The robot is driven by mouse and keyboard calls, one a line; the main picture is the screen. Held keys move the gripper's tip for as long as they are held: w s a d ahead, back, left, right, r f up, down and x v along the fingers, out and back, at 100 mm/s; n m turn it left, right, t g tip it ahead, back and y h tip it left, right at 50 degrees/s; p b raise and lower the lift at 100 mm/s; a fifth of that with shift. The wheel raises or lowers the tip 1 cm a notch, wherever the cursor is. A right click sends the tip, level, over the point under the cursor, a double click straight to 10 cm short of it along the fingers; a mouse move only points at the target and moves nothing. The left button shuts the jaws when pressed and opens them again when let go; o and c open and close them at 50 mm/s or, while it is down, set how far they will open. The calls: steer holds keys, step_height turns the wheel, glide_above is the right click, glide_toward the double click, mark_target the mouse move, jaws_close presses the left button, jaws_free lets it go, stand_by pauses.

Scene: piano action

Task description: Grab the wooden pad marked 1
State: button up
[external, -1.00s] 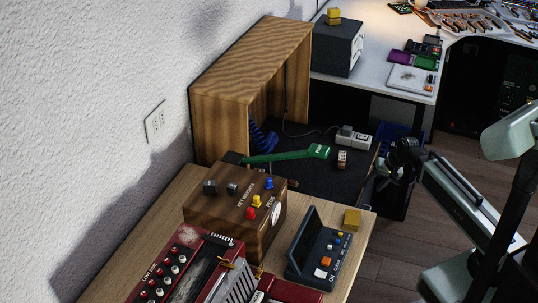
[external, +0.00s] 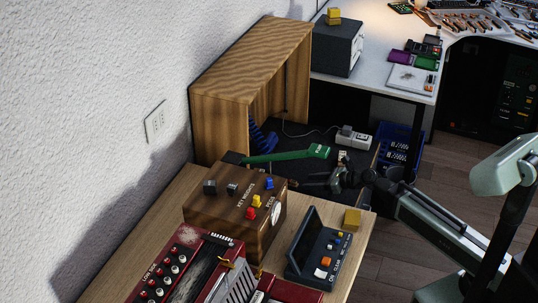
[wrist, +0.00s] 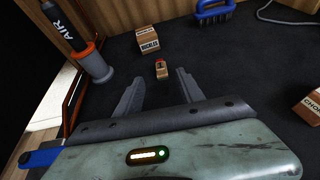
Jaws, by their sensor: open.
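The small wooden pad (wrist: 162,70) has a red top with a mark that looks like 1. It lies on the dark mat in the wrist view, just beyond and between my fingertips. My gripper (wrist: 160,77) is open and empty, with one finger to each side of the line to the pad. I cannot make out contact with it. In the external view my gripper (external: 332,180) reaches left over the dark mat, behind the wooden control box; I cannot make out the pad there.
A larger labelled wooden block (wrist: 148,41) stands behind the pad, with a blue brush (wrist: 213,12) farther back. A grey and orange AIR tool (wrist: 92,62) is at left and another wooden block (wrist: 309,107) at right.

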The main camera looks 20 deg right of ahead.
mark_target(293, 181)
steer(key=b+x, duration=0.2)
steer(key=x, duration=0.5)
steer(key=shift+w+a, duration=0.25)
steer(key=shift+w, duration=0.1)
steer(key=shift+r, duration=0.1)
jaws_close()
